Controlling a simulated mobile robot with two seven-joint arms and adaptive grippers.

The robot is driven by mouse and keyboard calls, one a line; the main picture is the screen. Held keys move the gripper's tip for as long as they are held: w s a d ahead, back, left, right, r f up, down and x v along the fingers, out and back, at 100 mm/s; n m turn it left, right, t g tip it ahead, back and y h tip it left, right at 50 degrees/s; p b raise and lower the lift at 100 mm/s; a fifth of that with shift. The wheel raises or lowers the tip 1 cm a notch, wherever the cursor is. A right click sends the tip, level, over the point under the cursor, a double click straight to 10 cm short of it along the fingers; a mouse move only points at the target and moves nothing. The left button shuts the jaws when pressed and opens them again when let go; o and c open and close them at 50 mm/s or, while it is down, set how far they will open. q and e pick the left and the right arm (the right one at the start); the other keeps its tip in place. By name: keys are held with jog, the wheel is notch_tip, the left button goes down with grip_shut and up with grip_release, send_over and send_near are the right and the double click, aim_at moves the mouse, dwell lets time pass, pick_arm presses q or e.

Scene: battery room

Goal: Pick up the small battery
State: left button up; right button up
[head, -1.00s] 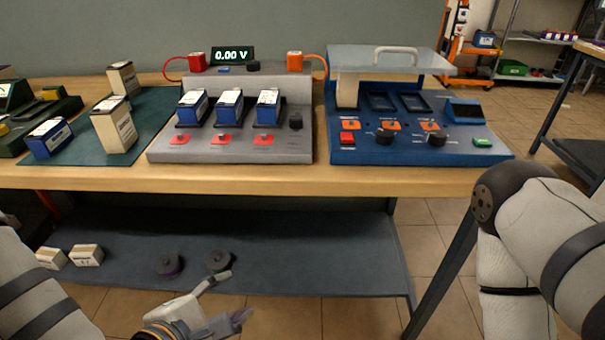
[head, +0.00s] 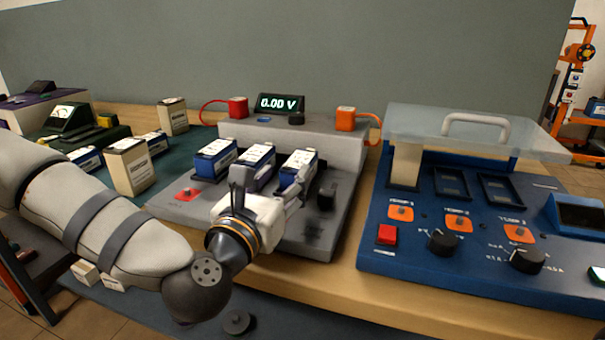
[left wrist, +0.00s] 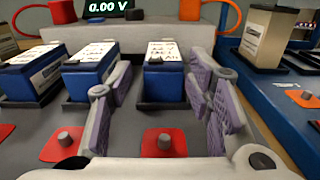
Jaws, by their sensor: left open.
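Three small blue batteries with white tops stand in a row on the grey tester (head: 330,215): the left one (head: 215,155), the middle one (head: 257,160) and the right one (head: 300,160). My left gripper (head: 268,185) is open and empty above the tester's front. In the left wrist view, the right battery (left wrist: 165,78) stands upright ahead between the tips of my left gripper (left wrist: 162,95), with gaps on both sides. The middle battery (left wrist: 90,75) is left of the left finger. The gripper partly hides the batteries' lower parts in the head view. My right gripper is out of view.
A blue charger (head: 450,265) with a raised clear lid (head: 480,133) stands to the right, a cream battery (head: 405,165) under the lid. Cream batteries (head: 128,167) stand on the green mat at left. Red and orange terminals with cables are behind the batteries.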

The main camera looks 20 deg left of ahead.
aim_at(290, 172)
pick_arm(q)
jog(key=w, duration=0.5)
jog(key=shift+w+d, duration=0.3)
jog(key=shift+w, duration=0.05)
jog(key=shift+s, duration=0.1)
grip_shut()
jog(key=shift+r, duration=0.15)
